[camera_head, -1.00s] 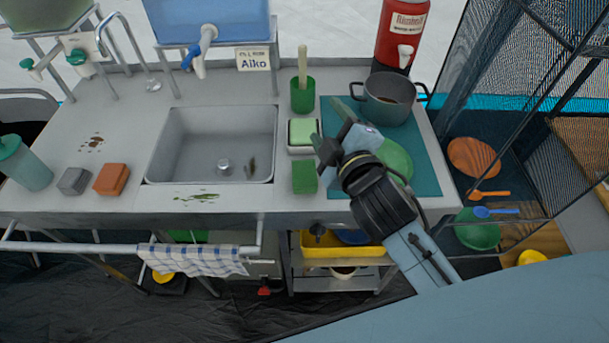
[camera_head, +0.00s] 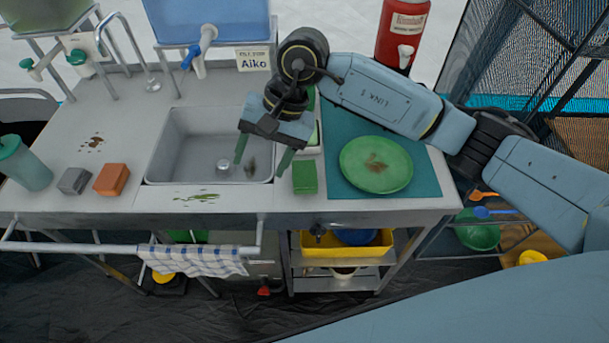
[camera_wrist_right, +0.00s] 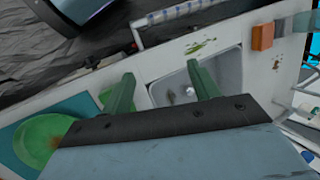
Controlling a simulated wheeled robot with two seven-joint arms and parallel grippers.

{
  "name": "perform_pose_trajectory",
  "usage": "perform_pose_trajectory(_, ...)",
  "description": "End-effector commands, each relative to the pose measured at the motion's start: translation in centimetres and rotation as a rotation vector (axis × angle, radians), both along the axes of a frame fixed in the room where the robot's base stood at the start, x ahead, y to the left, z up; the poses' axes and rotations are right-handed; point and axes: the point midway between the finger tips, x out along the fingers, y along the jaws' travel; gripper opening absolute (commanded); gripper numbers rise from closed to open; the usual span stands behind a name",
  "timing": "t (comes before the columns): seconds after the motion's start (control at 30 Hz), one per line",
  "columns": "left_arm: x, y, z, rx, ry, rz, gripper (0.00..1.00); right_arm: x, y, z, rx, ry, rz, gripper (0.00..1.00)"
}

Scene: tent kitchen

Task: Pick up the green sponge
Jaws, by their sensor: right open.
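The green sponge (camera_head: 305,177) is a small dark green block. It lies flat on the steel counter, between the sink and the teal mat. In the right wrist view a bit of the green sponge (camera_wrist_right: 104,97) shows beside one finger. My right gripper (camera_head: 262,160) is open and empty, with its green fingertips pointing down over the right part of the sink, left of the sponge and apart from it. The fingers also show in the right wrist view (camera_wrist_right: 163,82). My left gripper is not in view.
The sink (camera_head: 205,155) holds dark specks. A stained green plate (camera_head: 376,165) lies on the teal mat (camera_head: 425,185). An orange sponge (camera_head: 111,179) and a grey sponge (camera_head: 74,181) lie on the left. My arm hides the pot's place. A green tumbler (camera_head: 24,164) stands far left.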

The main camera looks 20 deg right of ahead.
Motion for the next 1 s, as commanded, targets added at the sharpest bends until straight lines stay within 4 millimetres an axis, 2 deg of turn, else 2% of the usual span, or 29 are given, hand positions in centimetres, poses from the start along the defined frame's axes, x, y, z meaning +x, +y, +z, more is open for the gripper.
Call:
perform_pose_trajectory(0.03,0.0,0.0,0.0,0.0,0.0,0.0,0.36,1.2,-2.2,0.0,-0.111,-0.04,0.03,0.61)
perform_pose_trajectory(0.1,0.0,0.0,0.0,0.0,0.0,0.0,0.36,2.2,-4.8,0.1,-0.242,-0.072,0.064,0.61)
perform_pose_trajectory(0.2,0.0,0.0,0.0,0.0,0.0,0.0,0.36,3.1,-7.4,0.6,-0.365,-0.091,0.092,0.61)
perform_pose_trajectory(0.3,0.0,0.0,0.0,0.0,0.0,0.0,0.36,3.4,-8.6,0.3,-0.424,-0.094,0.105,0.61)
perform_pose_trajectory(0.7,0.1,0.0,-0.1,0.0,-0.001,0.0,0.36,3.5,-8.8,-6.4,-0.431,-0.093,0.108,0.61)
perform_pose_trajectory(0.9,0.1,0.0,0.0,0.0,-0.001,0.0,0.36,3.5,-8.7,-7.8,-0.43,-0.094,0.108,0.61)
perform_pose_trajectory(1.0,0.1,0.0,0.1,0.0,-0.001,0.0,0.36,3.4,-8.7,-9.1,-0.43,-0.09,0.109,0.61)
